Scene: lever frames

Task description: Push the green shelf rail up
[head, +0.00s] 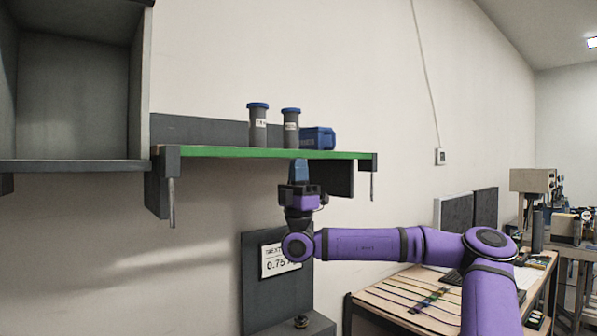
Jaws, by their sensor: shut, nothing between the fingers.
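The green shelf rail (230,152) runs along the front edge of a wall shelf, between two dark end brackets. It looks roughly level, a little lower at the right end. My gripper (299,164) points upward under the rail, right of its middle. It is shut and empty. Its tip is at the rail's lower edge; whether it touches the rail I cannot tell.
Two grey canisters (258,126) with blue lids and a blue box (318,138) stand on the shelf. An open grey cabinet (75,90) is at the left. Below are a dark panel with a sign (279,260) and a desk (400,305) with monitors (470,212).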

